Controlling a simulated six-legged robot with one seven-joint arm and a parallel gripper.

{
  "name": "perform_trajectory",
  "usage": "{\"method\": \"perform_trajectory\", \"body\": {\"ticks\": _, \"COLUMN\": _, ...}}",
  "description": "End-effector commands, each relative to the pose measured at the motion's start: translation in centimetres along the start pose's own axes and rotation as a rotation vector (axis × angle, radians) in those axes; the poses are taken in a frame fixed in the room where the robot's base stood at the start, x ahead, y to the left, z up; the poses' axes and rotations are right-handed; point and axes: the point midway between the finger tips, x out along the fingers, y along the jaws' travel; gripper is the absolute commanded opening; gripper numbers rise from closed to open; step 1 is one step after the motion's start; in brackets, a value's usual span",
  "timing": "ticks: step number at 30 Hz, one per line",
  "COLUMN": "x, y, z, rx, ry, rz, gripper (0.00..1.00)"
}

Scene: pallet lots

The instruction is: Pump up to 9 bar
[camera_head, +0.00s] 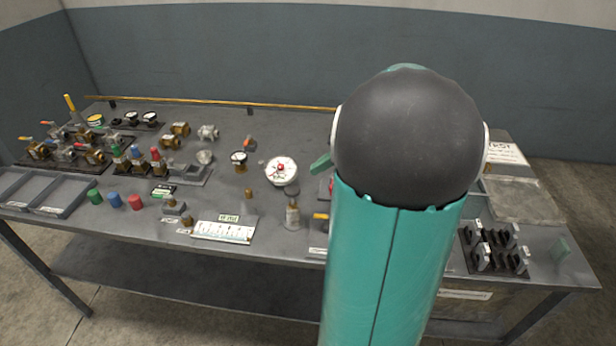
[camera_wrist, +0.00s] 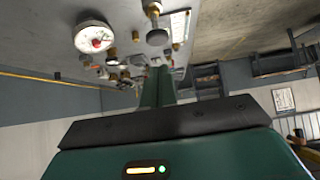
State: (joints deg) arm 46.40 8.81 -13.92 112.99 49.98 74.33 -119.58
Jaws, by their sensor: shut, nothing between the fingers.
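A white round gauge (camera_head: 281,171) with a red centre stands near the middle of the bench. It also shows at the upper left of the wrist view (camera_wrist: 94,37); its reading is too small to make out. Below it in the head view is a metallic upright fitting with a round top (camera_head: 292,215); I cannot tell whether it is the pump. My gripper (camera_wrist: 158,72) is shut and empty in the wrist view, its fingers reaching towards the bench fittings. In the head view my arm hides most of the gripper and the bench behind it.
Valves and fittings (camera_head: 90,143) crowd the bench's left side, beside grey trays (camera_head: 45,193) and coloured caps (camera_head: 115,200). A white scale plate (camera_head: 222,231) lies at the front edge. Black-based parts (camera_head: 495,248) and a flat grey plate (camera_head: 522,202) are at the right.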

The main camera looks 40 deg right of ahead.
Motion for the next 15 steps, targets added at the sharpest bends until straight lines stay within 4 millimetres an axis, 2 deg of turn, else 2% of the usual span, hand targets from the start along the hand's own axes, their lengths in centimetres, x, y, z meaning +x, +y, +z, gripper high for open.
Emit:
{"method": "perform_trajectory", "body": {"ticks": 3, "x": -1.9, "y": 0.1, "z": -0.1, "rx": 0.000, "ry": 0.001, "rz": 0.002, "gripper": 0.00}}
{"method": "perform_trajectory", "body": {"ticks": 6, "x": -2.8, "y": 0.0, "z": 0.0, "rx": 0.001, "ry": 0.000, "rz": 0.001, "gripper": 0.00}}
{"method": "perform_trajectory", "body": {"ticks": 15, "x": -3.2, "y": 0.0, "z": 0.1, "rx": 0.001, "ry": 0.000, "rz": 0.000, "gripper": 0.00}}
